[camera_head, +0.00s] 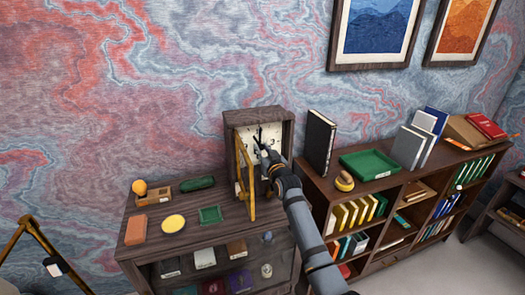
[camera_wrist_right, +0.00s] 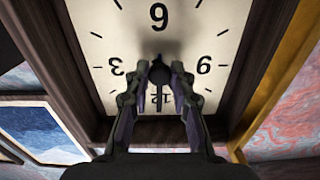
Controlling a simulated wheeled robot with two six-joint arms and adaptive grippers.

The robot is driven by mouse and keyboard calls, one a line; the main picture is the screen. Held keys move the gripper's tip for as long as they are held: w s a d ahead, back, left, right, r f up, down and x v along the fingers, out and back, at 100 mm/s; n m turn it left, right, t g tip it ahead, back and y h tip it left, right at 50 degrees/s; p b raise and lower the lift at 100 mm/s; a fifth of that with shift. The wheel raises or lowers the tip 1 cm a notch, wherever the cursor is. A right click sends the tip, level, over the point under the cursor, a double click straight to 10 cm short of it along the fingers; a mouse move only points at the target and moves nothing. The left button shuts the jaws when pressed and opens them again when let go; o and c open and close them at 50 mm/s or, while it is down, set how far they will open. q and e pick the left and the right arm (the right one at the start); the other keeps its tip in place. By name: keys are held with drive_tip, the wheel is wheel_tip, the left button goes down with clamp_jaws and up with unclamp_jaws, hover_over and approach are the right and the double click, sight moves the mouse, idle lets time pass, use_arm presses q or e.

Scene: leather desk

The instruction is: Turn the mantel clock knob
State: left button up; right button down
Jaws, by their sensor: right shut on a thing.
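The mantel clock (camera_head: 287,118) is a dark wooden box with a white face, standing at the back of the left cabinet against the wall. Its gold-framed door (camera_head: 243,180) stands open on the left. My right gripper (camera_head: 266,153) is at the middle of the clock face. In the right wrist view the face (camera_wrist_right: 115,45) appears upside down, with 6 at the top and 12 at the bottom. There, my right gripper (camera_wrist_right: 158,80) is shut on the dark knob (camera_wrist_right: 158,68) at the centre of the face. The fingers partly hide the knob. My left gripper is out of view.
The open door is near the gripper.

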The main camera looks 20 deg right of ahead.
drive_tip(key=shift+m, duration=2.9)
drive_tip(key=c, duration=1.1)
unclamp_jaws()
drive_tip(key=shift+s, duration=0.1)
drive_tip(key=s, duration=1.2)
drive_tip(key=shift+d, duration=0.2)
drive_tip(key=shift+w, duration=0.1)
drive_tip(key=shift+c, duration=0.4)
